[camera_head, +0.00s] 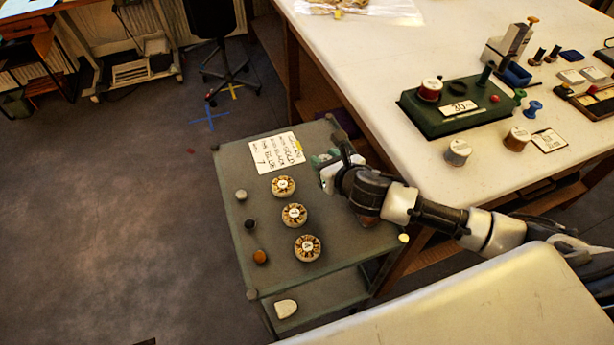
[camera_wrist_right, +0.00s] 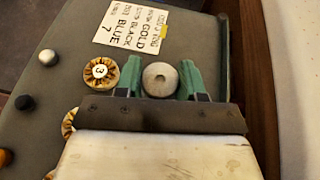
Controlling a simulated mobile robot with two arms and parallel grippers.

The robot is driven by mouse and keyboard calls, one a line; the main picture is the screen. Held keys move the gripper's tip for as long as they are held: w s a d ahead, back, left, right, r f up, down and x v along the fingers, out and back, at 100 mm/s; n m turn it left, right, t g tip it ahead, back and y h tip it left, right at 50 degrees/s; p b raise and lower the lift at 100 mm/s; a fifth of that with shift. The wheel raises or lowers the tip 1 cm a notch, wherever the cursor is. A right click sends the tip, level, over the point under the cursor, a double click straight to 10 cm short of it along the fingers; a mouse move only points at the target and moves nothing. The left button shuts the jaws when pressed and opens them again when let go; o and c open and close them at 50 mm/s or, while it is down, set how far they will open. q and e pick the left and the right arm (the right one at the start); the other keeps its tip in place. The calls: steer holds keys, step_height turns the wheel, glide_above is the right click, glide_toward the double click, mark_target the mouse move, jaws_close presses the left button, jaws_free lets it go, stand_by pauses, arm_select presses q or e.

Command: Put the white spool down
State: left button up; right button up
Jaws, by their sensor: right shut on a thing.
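The white spool (camera_wrist_right: 160,76) shows in the right wrist view as a pale grey-white disc with a centre hole, seen end-on. It sits between the two green fingers of my right gripper (camera_wrist_right: 160,66), which is shut on it. In the head view my right gripper (camera_head: 324,159) is over the far right part of the grey-green cart top (camera_head: 262,205), just right of the handwritten card. The spool itself is hidden by the gripper there. I cannot tell whether it touches the cart top. My left gripper is not in view.
Three numbered patterned discs (camera_head: 294,215) stand in a row on the cart, one close left of my fingers. The handwritten card (camera_head: 275,152) lies behind. Small knobs line the cart's left edge. The white table (camera_head: 420,80) holds a green board (camera_head: 460,108) and several spools.

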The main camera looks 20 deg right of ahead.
mark_target(310, 187)
steer(key=a+f, duration=0.1)
steer(key=w+a+f, duration=0.1)
steer(key=a, duration=0.1)
steer(key=shift+w+a, duration=0.1)
steer(key=shift+a, duration=0.1)
step_height(310, 187, down, 3)
steer(key=shift+f, duration=0.55)
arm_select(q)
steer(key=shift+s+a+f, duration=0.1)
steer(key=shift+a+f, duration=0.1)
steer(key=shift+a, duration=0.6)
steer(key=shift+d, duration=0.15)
arm_select(e)
steer(key=o, duration=0.6)
steer(key=shift+f, duration=0.1)
